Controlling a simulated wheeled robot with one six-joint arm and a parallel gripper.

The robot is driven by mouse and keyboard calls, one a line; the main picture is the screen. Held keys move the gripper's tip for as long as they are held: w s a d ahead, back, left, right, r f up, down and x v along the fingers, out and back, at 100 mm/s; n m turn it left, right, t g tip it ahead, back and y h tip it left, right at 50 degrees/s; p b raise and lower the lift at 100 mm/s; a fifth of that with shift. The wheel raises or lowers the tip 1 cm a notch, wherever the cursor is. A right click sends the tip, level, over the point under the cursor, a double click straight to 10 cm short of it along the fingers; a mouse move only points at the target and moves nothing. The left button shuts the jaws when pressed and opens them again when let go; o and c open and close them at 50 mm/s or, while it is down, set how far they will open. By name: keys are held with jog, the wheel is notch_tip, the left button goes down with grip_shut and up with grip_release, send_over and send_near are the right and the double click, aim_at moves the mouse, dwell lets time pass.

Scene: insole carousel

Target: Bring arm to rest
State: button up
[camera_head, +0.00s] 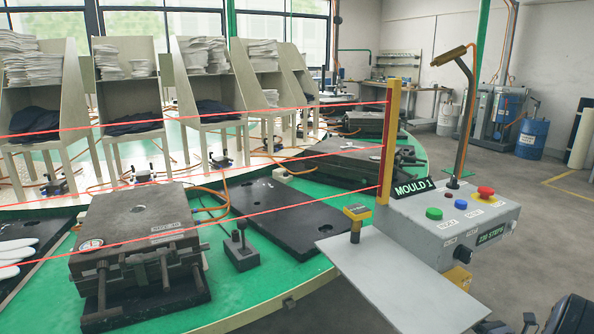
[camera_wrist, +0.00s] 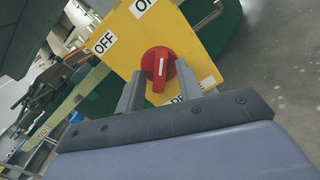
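My gripper (camera_wrist: 160,72) shows in the wrist view with its two grey fingers apart. The red rotary knob (camera_wrist: 159,68) of a yellow switch plate (camera_wrist: 205,40) lies between and just beyond the fingertips. I cannot tell whether a finger touches the knob. The plate carries an "OFF" label at left and an "ON" label, partly cut off, at the top. In the head view, dark parts of my arm show at the bottom right corner, and my fingertips cannot be made out clearly there.
A grey control box (camera_head: 420,215) with buttons and a "MOULD 1" sign (camera_head: 413,188) stands near, with a grey shelf plate (camera_head: 400,285) before it. The green carousel (camera_head: 290,262) bears black moulds (camera_head: 135,222). Open floor (camera_head: 545,225) lies at right.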

jog(key=shift+n+b, duration=2.1)
jog(key=shift+n, duration=0.5)
